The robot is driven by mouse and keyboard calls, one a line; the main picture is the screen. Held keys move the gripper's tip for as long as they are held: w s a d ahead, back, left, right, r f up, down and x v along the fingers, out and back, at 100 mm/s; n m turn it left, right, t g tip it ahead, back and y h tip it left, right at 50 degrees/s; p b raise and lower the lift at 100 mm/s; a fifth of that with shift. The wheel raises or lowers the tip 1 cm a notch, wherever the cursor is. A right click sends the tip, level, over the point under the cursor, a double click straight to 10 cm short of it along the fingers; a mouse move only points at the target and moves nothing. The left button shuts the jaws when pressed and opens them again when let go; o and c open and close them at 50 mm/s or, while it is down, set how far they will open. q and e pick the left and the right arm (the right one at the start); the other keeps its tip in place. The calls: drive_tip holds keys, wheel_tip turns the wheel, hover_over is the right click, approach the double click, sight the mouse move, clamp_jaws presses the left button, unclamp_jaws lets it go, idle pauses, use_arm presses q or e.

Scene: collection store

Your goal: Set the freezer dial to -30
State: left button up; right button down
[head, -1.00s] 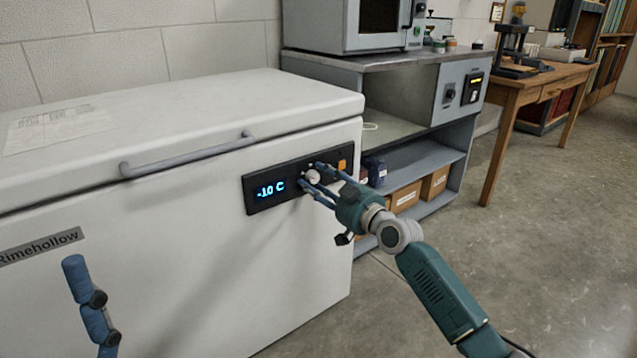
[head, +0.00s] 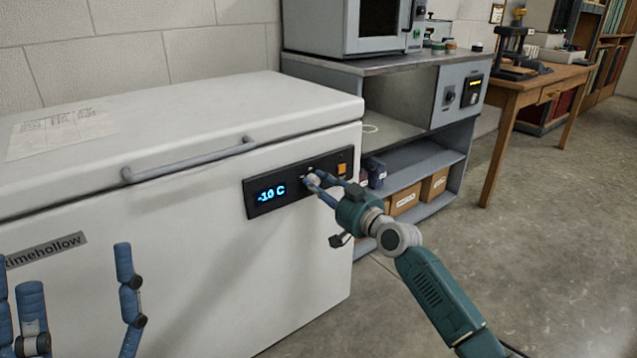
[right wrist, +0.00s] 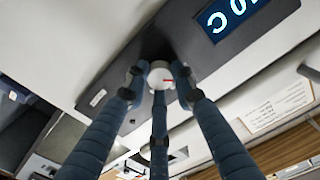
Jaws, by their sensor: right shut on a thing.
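The white chest freezer (head: 200,270) has a black control panel (head: 293,192) on its front, with a blue display (head: 271,193) reading -10 C. The pale round dial (head: 313,179) sits to the right of the display. My right gripper (head: 316,181) is shut on the dial. In the right wrist view its fingers surround the dial (right wrist: 160,75), which shows a red pointer mark. My left gripper (head: 75,295) shows at the lower left, in front of the freezer. Its fingers stand apart with nothing between them.
An orange switch (head: 342,168) sits on the panel right of the dial. A grey handle (head: 190,160) runs along the freezer lid. A grey shelf unit (head: 440,150) with boxes stands close on the right, and a wooden table (head: 530,85) beyond it. The floor at right is clear.

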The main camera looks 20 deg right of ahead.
use_arm(q)
drive_tip(key=w+d+f+g+y+p, duration=0.2)
drive_tip(key=w+f+g+p, duration=0.1)
drive_tip(key=w+f+g, duration=0.55)
drive_tip(key=w+a+f+g+y+p, duration=0.15)
drive_tip(key=w+f+g, duration=0.25)
drive_tip(key=f, duration=0.8)
drive_tip(key=s+a+f+g+y+p, duration=0.2)
drive_tip(key=s+a+f+g, duration=0.1)
drive_tip(key=s+f+g, duration=0.2)
drive_tip(key=s+a+f+g+y+p, duration=0.2)
drive_tip(key=s+f+g, duration=0.4)
drive_tip(key=s+f, duration=0.4)
drive_tip(key=shift+a+f+n, duration=0.4)
drive_tip(key=shift+a+f, duration=0.05)
drive_tip(key=shift+f, duration=1.3)
use_arm(e)
drive_tip(key=shift+s+a+f+m, duration=0.1)
drive_tip(key=shift+a+m, duration=0.05)
drive_tip(key=shift+m, duration=5.15)
drive_tip(key=shift+a+f+m, duration=0.1)
drive_tip(key=shift+a+m, duration=0.05)
drive_tip(key=shift+m, duration=5.15)
use_arm(q)
drive_tip(key=shift+g, duration=0.25)
use_arm(e)
drive_tip(key=c, duration=1.4)
unclamp_jaws()
drive_tip(key=shift+c, duration=0.2)
drive_tip(key=shift+r, duration=0.15)
